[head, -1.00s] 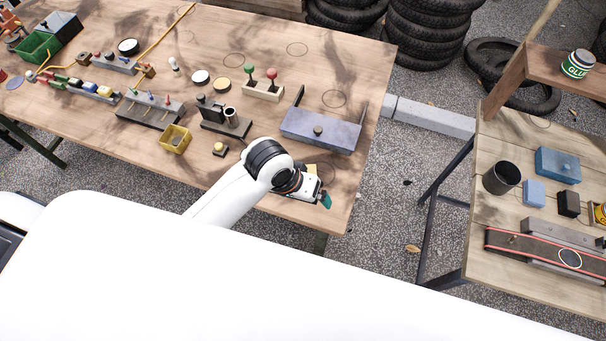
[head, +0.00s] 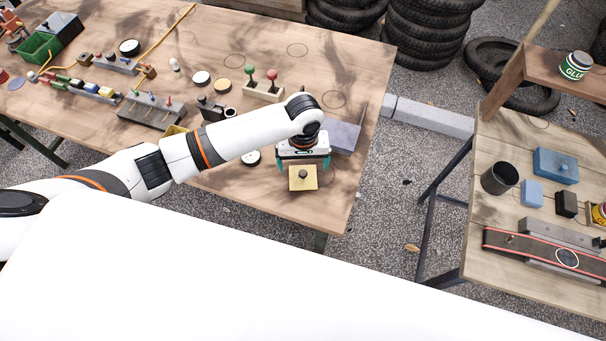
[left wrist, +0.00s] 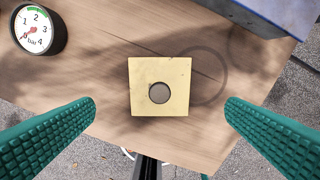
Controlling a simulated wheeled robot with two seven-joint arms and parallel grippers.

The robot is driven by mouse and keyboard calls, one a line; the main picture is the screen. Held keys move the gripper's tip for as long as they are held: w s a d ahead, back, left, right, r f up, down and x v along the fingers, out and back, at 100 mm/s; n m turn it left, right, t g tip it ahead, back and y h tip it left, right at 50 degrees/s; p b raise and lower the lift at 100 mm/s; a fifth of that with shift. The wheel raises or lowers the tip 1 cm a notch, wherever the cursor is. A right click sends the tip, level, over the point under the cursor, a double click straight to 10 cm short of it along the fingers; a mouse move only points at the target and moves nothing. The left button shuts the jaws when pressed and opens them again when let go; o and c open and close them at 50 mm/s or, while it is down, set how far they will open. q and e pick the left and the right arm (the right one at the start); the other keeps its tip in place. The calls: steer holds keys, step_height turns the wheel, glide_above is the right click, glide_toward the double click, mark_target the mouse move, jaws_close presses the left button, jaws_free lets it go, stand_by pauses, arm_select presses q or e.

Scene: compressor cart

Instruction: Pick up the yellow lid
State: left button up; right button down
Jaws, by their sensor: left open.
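The yellow lid (head: 302,183) is a flat pale-yellow square with a dark round knob in its middle. It is near the front edge of the wooden table. In the left wrist view the lid (left wrist: 145,75) is near the middle of the picture. My left gripper (head: 303,166) is open at the lid, pointing down. Its two teal fingers stand wide apart, one on each side, with a clear gap to the lid in the wrist view. Nothing is between the fingers but the view of the lid. My right gripper is not in view.
A blue-grey box (head: 345,137) lies behind my left gripper, partly hidden by it.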

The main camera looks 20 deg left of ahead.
mark_target(303, 172)
arm_select(q)
steer(key=shift+w+a+f+p, duration=0.1)
steer(key=shift+f+p, duration=0.2)
steer(key=shift+f, duration=1.25)
steer(key=shift+w+f+p, duration=0.1)
steer(key=shift+f+p, duration=0.2)
steer(key=shift+f, duration=1.2)
steer(key=shift+s, duration=0.1)
steer(key=shift+c, duration=0.5)
steer(key=c, duration=1)
steer(key=shift+o, duration=0.2)
steer(key=shift+r, duration=0.1)
